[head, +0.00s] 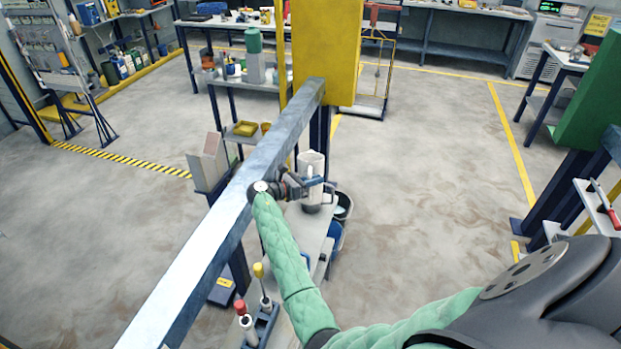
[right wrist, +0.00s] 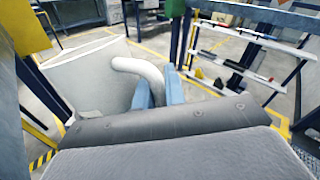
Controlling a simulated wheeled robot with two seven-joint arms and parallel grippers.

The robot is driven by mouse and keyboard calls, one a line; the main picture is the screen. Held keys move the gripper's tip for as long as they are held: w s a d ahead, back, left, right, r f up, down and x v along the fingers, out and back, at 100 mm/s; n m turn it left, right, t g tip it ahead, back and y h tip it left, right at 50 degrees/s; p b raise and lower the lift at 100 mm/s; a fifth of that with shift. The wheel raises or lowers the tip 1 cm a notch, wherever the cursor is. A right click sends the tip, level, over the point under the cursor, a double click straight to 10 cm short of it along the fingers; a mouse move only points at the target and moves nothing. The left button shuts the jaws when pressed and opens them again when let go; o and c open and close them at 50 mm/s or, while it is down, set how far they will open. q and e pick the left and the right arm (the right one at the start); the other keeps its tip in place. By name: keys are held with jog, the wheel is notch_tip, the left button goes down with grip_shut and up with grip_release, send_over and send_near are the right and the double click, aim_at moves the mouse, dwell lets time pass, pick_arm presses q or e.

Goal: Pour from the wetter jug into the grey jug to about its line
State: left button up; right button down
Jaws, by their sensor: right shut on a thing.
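A pale whitish jug (head: 312,163) stands upright at the far end of the narrow bench beside the steel beam. My right gripper (head: 314,184) is at its side, with blue fingers. In the right wrist view, the jug (right wrist: 88,82) fills the left side, and its curved handle (right wrist: 138,66) runs down between the two fingers of my right gripper (right wrist: 160,95), which is shut on it. I cannot tell whether this is the wetter jug or the grey jug. I cannot make out a second jug, a line or any liquid inside. My left gripper is not in view.
The steel beam (head: 228,212) runs close along the bench's left side to a yellow post (head: 327,50). A dark bucket (head: 344,204) and a blue bucket (head: 336,240) stand right of the bench. A tool holder (head: 262,322) is at its near end. Open floor lies to the right.

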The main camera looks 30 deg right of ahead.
jog(key=shift+s, duration=0.1)
jog(key=s+m, duration=0.1)
jog(key=s+a+r+m+h+b, duration=0.1)
jog(key=s+a+m, duration=0.1)
jog(key=shift+a+r+h+b, duration=0.15)
jog(key=shift+r+h+b, duration=0.2)
jog(key=shift+h, duration=0.05)
dwell(0.4)
